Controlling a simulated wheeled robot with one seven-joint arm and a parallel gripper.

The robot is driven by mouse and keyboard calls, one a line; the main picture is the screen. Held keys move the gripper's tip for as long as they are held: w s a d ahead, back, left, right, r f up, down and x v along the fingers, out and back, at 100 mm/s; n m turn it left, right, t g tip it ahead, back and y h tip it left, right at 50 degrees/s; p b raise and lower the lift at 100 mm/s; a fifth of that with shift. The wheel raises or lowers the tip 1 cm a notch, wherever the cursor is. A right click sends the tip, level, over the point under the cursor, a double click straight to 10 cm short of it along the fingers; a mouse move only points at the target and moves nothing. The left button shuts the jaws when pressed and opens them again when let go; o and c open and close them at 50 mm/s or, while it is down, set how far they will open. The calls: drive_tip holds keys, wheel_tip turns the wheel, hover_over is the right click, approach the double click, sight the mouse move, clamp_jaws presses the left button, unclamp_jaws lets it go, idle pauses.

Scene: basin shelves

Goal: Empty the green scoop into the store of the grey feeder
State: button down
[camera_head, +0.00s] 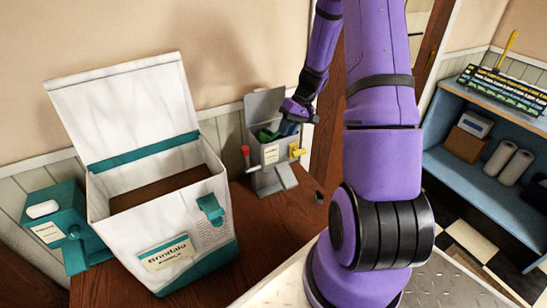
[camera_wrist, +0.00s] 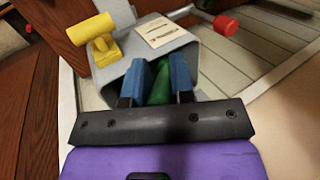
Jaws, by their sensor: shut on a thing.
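The grey feeder (camera_head: 272,155) stands on the brown wooden table with its lid raised at the back. It has a red-knobbed lever on its left and a yellow handle on its right. My gripper (camera_head: 287,128) is at the feeder's open top. In the wrist view my gripper (camera_wrist: 161,76) has its blue fingers shut on the green scoop (camera_wrist: 160,88). Part of the scoop (camera_head: 267,134) shows at the feeder's mouth in the head view. The grey feeder (camera_wrist: 197,52) fills the space beyond the fingers. The scoop's tilt and contents are hidden.
A large open white bag (camera_head: 125,225) with teal bands and brown contents stands left of the feeder. A teal dispenser (camera_head: 65,222) is at the far left. The wall is close behind. A blue shelf unit (camera_head: 465,170) with paper rolls stands at right.

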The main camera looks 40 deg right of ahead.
drive_tip(key=shift+w+a+r+g+h, duration=0.15)
drive_tip(key=shift+a+g+h, duration=0.05)
drive_tip(key=shift+a+h, duration=0.55)
drive_tip(key=shift+w+a+r+g+h, duration=0.1)
drive_tip(key=shift+a+r+g+h, duration=0.1)
drive_tip(key=shift+a+h, duration=0.6)
drive_tip(key=shift+w+a+r+g+h, duration=0.15)
drive_tip(key=shift+a+h, duration=0.3)
drive_tip(key=shift+h, duration=0.6)
